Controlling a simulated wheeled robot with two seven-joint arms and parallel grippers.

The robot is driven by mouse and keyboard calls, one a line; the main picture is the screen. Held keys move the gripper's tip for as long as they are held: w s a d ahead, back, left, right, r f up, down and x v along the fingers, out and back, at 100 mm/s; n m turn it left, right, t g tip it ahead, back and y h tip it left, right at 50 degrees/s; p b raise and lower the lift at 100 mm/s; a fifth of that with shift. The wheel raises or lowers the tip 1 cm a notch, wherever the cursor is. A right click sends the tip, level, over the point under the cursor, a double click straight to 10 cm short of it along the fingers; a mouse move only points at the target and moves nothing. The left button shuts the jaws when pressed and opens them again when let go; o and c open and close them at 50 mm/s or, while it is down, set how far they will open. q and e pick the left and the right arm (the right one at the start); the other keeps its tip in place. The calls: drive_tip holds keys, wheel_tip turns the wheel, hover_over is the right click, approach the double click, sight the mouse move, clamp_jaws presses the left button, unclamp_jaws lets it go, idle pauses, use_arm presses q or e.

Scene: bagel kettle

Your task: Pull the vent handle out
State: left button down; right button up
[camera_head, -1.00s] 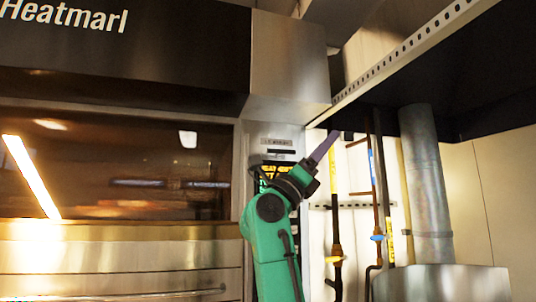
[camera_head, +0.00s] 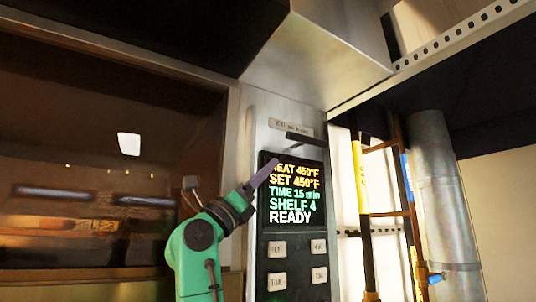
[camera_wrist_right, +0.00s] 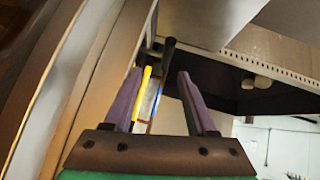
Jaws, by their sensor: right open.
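The vent handle (camera_head: 293,138) is a short dark bar on the steel oven column, under a small label plate and above the display. My right gripper (camera_head: 272,166) is seen edge-on in the head view, its purple fingers in front of the display's upper left, below and left of the handle in the picture. In the right wrist view my right gripper (camera_wrist_right: 160,74) is open and empty. A dark bar, apparently the vent handle (camera_wrist_right: 168,48), shows ahead between and just beyond the fingertips. I see no contact. My left gripper is not in view.
The lit display (camera_head: 295,192) reads READY, with several buttons below it. The oven window (camera_head: 80,150) is on the left. A steel hood edge (camera_head: 330,60) overhangs above. Yellow and blue marked pipes (camera_head: 362,190) and a metal duct (camera_head: 440,190) stand to the right.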

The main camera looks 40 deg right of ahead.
sight(295, 140)
drive_tip(key=p+x, duration=0.3)
drive_tip(key=x, duration=0.2)
drive_tip(key=p+x, duration=0.3)
drive_tip(key=x, duration=0.2)
drive_tip(key=s+p+x, duration=0.1)
drive_tip(key=p+x, duration=0.2)
drive_tip(key=x, duration=0.2)
drive_tip(key=shift+s+a+r, duration=0.1)
drive_tip(key=shift+a+r, duration=0.1)
drive_tip(key=shift+s+d, duration=0.1)
drive_tip(key=shift+d, duration=0.05)
drive_tip(key=shift+s+r, duration=0.1)
drive_tip(key=shift+s, duration=0.25)
drive_tip(key=shift+c, duration=1.2)
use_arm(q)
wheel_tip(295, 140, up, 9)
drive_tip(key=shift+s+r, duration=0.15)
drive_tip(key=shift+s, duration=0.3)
use_arm(e)
drive_tip(key=shift+w, duration=0.2)
clamp_jaws()
